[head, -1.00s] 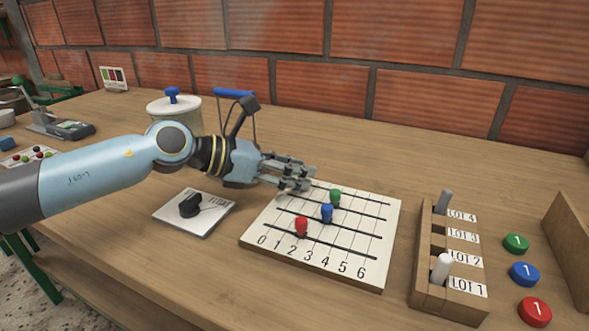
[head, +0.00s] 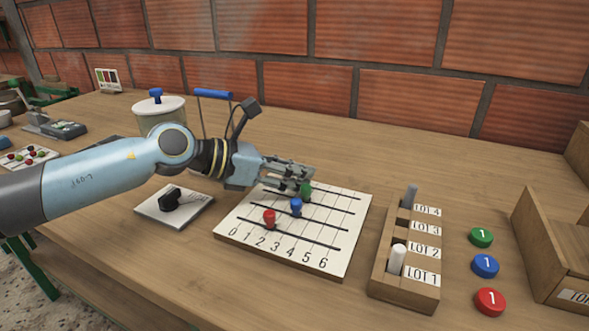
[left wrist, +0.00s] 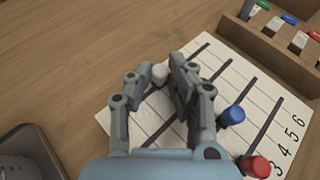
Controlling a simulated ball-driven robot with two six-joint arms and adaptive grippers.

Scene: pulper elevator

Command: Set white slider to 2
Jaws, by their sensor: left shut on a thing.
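The white slider board (head: 335,257) lies on the table, with black tracks and the numbers 0 to 6 along its front edge. The white slider knob (left wrist: 160,73) shows between my left fingers in the left wrist view, on the track farthest from the numbers. My left gripper (left wrist: 168,76) is shut on it. In the head view my left gripper (head: 308,174) hides the white knob, so I cannot read its number there. The green slider (head: 306,190), blue slider (head: 296,207) and red slider (head: 269,218) stand on the nearer tracks. My right gripper is not in view.
A black knob on a white plate (head: 150,209) is left of the board. A wooden lot rack (head: 408,293) with pegs stands to the right. Beyond it are green, blue and red discs (head: 485,266). A lidded pot (head: 160,107) is behind my left arm.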

